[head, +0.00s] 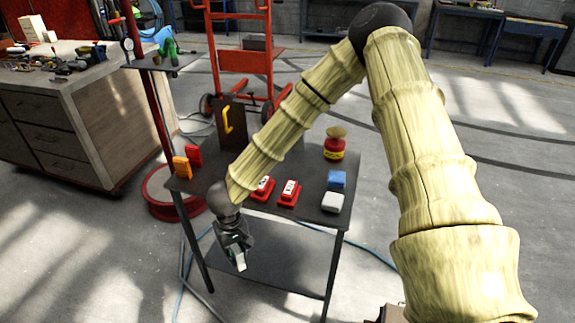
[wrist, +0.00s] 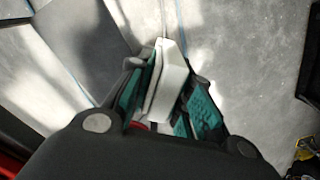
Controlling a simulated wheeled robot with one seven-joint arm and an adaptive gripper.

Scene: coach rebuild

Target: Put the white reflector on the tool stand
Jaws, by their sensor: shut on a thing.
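My gripper (head: 239,264) hangs pointing down in front of the dark table (head: 233,170), below the level of its top in the picture. It is shut on the white reflector (wrist: 170,80), a pale flat-sided block held between the teal finger pads in the wrist view. In the head view only a small white part of the reflector (head: 240,261) shows at the fingertips. A small dark tray on a red post (head: 190,62) stands at the back left and carries a green item. I cannot tell whether this or the table is the tool stand.
On the table are an orange block (head: 181,166), a red block (head: 194,156), two red-and-white switches (head: 289,192), a blue block (head: 337,180), a grey-white block (head: 332,202) and a red-yellow button (head: 335,146). A wooden workbench (head: 80,120) stands left. A red hand truck (head: 240,60) stands behind.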

